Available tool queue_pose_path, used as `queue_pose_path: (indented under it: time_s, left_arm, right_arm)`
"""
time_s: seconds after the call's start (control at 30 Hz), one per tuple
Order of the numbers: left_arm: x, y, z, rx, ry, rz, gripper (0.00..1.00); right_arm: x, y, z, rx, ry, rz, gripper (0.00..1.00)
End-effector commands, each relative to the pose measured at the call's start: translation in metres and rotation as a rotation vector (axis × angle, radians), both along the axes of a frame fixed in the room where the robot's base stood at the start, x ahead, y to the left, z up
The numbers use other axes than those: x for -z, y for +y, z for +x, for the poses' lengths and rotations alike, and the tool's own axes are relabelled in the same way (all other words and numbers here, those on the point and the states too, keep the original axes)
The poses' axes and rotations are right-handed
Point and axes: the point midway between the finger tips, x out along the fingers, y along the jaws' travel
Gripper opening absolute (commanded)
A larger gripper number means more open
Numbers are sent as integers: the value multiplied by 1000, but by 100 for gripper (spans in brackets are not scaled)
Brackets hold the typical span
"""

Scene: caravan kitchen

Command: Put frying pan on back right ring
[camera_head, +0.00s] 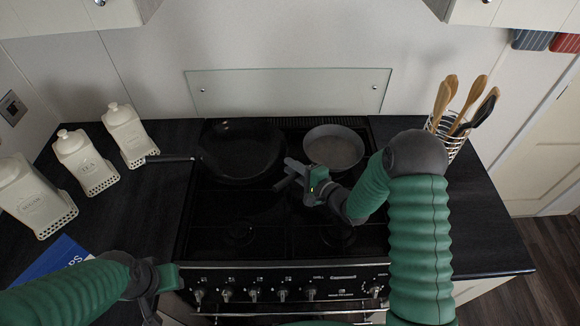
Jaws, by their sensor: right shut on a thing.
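A round grey pan (335,146) with a pale inside is at the back right of the black hob (240,212), over or on the back right ring. A wider black pan (241,148) sits at the back left, its handle (170,159) pointing left over the worktop. I cannot tell for certain which of the two is the frying pan. My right gripper (288,178) is shut at the grey pan's lower left, seemingly on its dark handle, which it mostly hides. My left gripper (152,308) is low at the left, apart from both pans; its fingers are partly cut off.
White canisters (86,162) stand on the left worktop, near the black pan's handle. A wire holder with wooden utensils (450,125) stands at the back right. A glass splashback (285,92) is behind the hob. The front of the hob is clear.

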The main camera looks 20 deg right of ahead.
Motion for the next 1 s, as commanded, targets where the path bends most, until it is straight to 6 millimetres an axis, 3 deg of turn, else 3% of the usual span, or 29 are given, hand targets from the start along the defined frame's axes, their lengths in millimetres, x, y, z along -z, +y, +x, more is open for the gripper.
queue_pose_path:
  time_s: [0.9,0.93,1.0]
  left_arm:
    - [11,0,0,0,0,0,36]
    - [11,0,0,0,0,0,36]
    - [10,0,0,0,0,0,36]
  right_arm:
    - [13,1,1,-2,-7,-2,0]
    - [12,2,1,-2,-7,-2,21]
    - [12,2,1,-2,-7,-2,30]
